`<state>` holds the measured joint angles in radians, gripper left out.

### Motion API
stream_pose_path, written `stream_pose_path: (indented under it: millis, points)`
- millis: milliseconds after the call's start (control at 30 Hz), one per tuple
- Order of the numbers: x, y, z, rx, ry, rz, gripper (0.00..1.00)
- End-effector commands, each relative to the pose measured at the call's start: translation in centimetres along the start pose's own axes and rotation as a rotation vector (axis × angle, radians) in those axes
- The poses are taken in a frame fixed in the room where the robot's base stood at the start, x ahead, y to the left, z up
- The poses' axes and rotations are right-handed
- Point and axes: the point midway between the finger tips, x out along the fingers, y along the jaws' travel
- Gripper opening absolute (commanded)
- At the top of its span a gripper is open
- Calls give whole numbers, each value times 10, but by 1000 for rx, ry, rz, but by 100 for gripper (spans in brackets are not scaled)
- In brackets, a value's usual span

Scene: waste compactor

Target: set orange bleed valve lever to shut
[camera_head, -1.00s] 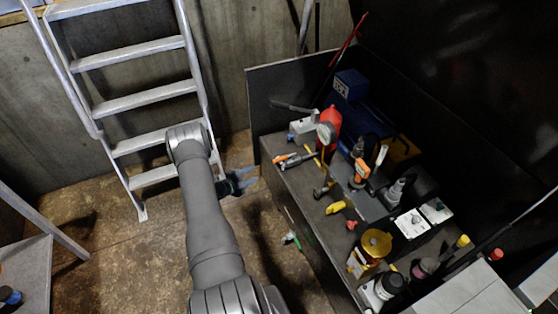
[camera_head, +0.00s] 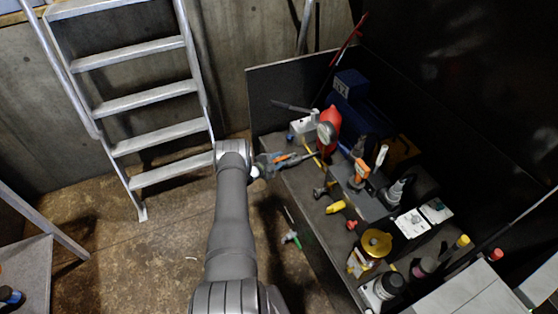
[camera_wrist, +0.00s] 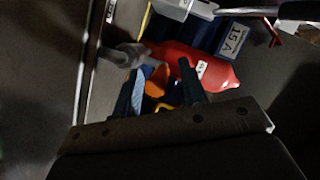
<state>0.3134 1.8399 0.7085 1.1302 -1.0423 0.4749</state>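The orange lever (camera_head: 281,157) is on a grey valve fitting (camera_head: 302,158) at the near-left edge of the dark bench. My gripper (camera_head: 270,162) is at the lever, partly overlapping it in the head view. In the wrist view, the orange lever (camera_wrist: 157,80) shows between the two fingers of my gripper (camera_wrist: 162,82), which stand apart. The grey fitting (camera_wrist: 122,56) lies just left of the fingertips. I cannot tell whether a finger touches the lever. The lever's lower part is hidden by the fingers and shadow.
A red cylinder (camera_head: 329,125) with a gauge stands behind the valve; it also fills the middle of the wrist view (camera_wrist: 195,66). A ladder (camera_head: 150,100) stands left.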

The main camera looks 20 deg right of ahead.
Motion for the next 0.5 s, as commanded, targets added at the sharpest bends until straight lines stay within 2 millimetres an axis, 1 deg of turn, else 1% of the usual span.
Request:
stream_pose_path:
  millis: [100,367,400,467,500]
  points:
    - [5,1,0,-1,0,0,39]
    - [6,0,0,-1,-1,1,39]
    - [6,0,0,-1,-1,1,37]
    - [6,0,0,-1,-1,1,25]
    - [6,0,0,-1,-1,1,17]
